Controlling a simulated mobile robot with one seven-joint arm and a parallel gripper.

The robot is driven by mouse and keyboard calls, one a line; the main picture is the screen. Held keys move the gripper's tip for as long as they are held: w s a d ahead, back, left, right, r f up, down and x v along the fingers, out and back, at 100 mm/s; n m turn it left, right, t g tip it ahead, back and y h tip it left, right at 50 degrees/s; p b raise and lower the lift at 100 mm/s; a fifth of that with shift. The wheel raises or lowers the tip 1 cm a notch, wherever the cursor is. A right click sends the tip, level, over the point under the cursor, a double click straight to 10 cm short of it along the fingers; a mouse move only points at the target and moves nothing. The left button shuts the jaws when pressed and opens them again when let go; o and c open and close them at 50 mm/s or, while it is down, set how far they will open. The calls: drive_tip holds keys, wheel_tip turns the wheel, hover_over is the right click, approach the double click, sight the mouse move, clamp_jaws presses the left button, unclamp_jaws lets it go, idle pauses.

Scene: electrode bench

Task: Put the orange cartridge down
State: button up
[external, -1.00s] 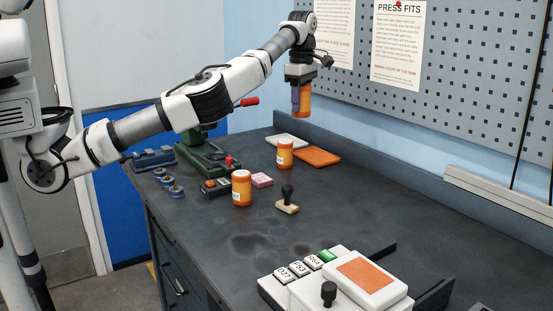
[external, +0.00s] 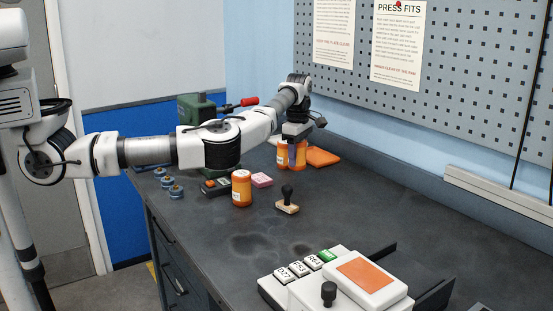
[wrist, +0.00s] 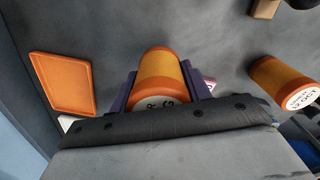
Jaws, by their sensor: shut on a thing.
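The orange cartridge (external: 300,154) is upright between the purple fingers of my gripper (external: 296,152). In the wrist view the held cartridge (wrist: 161,72) sits between the two fingers, its labelled end toward the palm. My gripper is shut on it, low over the back of the bench. I cannot tell whether its base touches the bench top. A second orange cartridge (external: 283,159) stands just left of it in the external view. A third orange cartridge (external: 241,188) stands nearer the camera. One other cartridge (wrist: 281,82) shows at the right of the wrist view.
An orange tray (external: 322,157) lies just right of the gripper and also shows in the wrist view (wrist: 62,82). A stamp (external: 287,204), a pink block (external: 261,180) and blue-topped pieces (external: 175,190) stand on the bench. The middle of the bench is clear.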

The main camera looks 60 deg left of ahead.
sight(298, 170)
drive_tip(key=shift+f+p, duration=0.6)
drive_tip(key=shift+f, duration=1.75)
drive_tip(key=shift+f, duration=0.1)
drive_tip(key=o, duration=1.1)
wheel_tip(298, 170, up, 12)
drive_tip(key=b, duration=0.4)
